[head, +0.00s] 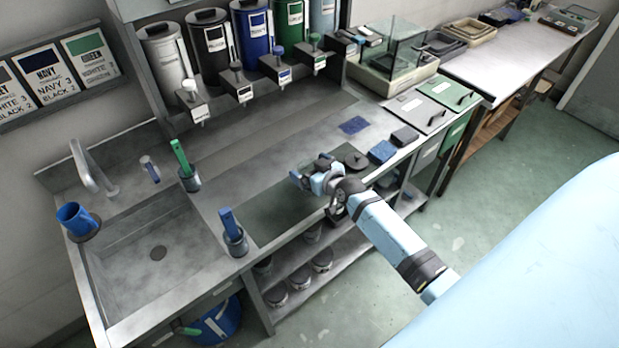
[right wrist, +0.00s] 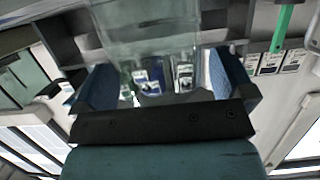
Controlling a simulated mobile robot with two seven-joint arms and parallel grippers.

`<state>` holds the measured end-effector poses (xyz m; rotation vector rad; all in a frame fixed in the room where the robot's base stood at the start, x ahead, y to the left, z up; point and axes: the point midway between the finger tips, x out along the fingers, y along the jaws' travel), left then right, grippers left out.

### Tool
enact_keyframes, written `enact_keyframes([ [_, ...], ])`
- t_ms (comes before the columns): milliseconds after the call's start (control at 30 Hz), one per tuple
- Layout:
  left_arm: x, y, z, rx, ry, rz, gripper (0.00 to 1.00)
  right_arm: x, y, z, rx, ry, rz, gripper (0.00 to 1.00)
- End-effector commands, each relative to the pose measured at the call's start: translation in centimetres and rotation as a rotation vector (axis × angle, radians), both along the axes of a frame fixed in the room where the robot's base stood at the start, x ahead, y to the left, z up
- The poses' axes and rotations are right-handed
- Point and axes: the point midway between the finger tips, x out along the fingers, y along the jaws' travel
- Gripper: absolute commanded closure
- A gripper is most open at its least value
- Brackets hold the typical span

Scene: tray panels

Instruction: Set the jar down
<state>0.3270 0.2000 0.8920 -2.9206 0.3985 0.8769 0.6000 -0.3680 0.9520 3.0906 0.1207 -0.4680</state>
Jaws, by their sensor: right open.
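My right gripper (head: 310,174) is over the work counter, near the dark glossy panel (head: 275,212) in its top. In the right wrist view the blue fingers of this gripper (right wrist: 162,82) are spread wide apart. A clear, see-through shape that looks like the glass jar (right wrist: 150,35) shows just past and between the fingertips. I cannot tell whether it touches either finger or what it rests on. In the head view I cannot make out the jar at the gripper. My left gripper is not in view.
A cup with a blue-handled tool (head: 235,240) stands by the sink (head: 150,262). Several dispensers (head: 250,40) line the back. Several lidded jars (head: 322,262) stand on the lower shelf.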

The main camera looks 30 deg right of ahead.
Motion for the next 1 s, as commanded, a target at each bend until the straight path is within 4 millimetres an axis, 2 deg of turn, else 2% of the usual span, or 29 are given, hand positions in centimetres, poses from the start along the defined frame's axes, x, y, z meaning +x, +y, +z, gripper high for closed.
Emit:
enact_keyframes([
  [267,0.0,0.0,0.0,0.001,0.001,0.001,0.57,0.4,0.0,-0.2,0.001,0.000,0.000,0.00],
  [367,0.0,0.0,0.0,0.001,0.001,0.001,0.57,0.4,0.0,-0.2,0.001,0.000,0.000,0.21],
  [600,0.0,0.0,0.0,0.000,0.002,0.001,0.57,0.4,0.0,-0.1,0.001,-0.001,0.000,0.76],
  [633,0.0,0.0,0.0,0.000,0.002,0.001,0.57,0.4,0.0,-0.1,0.001,-0.001,0.000,0.80],
  [867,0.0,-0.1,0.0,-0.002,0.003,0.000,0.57,0.4,0.0,0.0,0.001,-0.001,0.000,0.80],
  [1000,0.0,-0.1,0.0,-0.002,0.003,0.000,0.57,0.5,0.1,0.9,0.001,-0.003,0.001,0.80],
])
